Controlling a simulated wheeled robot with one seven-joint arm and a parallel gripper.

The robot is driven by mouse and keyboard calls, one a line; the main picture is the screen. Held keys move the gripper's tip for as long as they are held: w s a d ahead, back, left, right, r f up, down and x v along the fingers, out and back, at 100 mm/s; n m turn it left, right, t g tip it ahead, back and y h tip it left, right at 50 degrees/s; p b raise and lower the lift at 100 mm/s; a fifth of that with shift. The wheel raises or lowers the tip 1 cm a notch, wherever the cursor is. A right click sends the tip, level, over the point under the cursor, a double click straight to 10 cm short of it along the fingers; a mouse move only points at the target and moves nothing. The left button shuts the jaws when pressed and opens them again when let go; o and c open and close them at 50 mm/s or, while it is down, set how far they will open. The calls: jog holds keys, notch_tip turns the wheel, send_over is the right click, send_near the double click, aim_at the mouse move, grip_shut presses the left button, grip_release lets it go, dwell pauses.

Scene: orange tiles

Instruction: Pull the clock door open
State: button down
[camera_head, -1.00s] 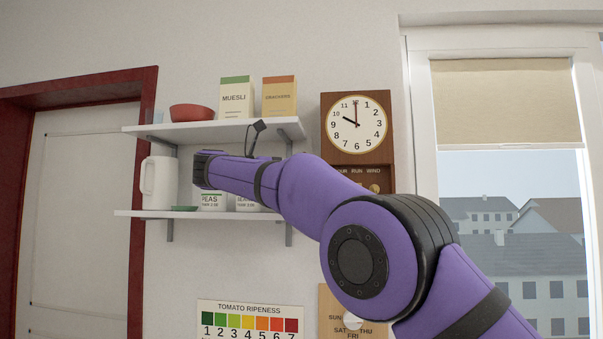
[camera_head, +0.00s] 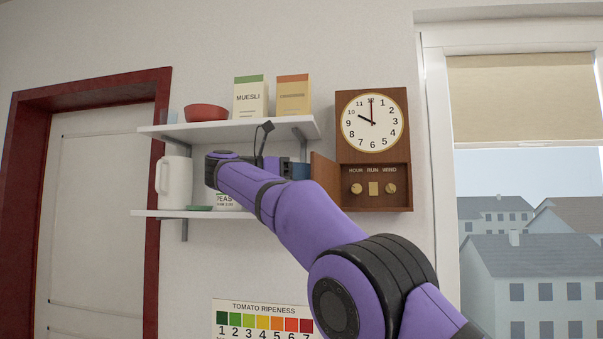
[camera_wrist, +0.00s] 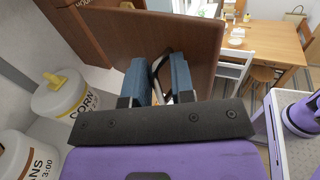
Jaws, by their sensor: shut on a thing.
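The brown wooden clock (camera_head: 373,150) hangs on the wall, with a round white dial above a lower compartment. Its small wooden door (camera_head: 323,181) stands swung out at the compartment's left side; it also shows in the wrist view (camera_wrist: 205,45). Inside the compartment are two round brass knobs, a small plate between them and the words HOUR RUN WIND. My gripper (camera_wrist: 168,75) has its blue fingers shut on the door's handle (camera_wrist: 160,65), which is mostly hidden between them. In the head view my arm partly covers the gripper.
Just left of the clock, two white shelves (camera_head: 225,129) hold a muesli box (camera_head: 250,98), a crackers box, a red bowl (camera_head: 206,113), a white jug (camera_head: 174,183) and cans. A corn can (camera_wrist: 60,95) sits close left of my gripper. A window is at right.

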jog(key=c, duration=1.3)
grip_release()
jog(key=shift+w+d+r, duration=0.25)
jog(key=shift+d, duration=0.1)
jog(key=shift+w+d, duration=0.2)
jog(key=shift+d, duration=0.05)
jog(key=shift+a+f, duration=0.1)
jog(key=shift+a, duration=0.05)
jog(key=shift+s+a+f, duration=0.1)
jog(key=shift+f, duration=0.1)
jog(key=shift+t, duration=0.3)
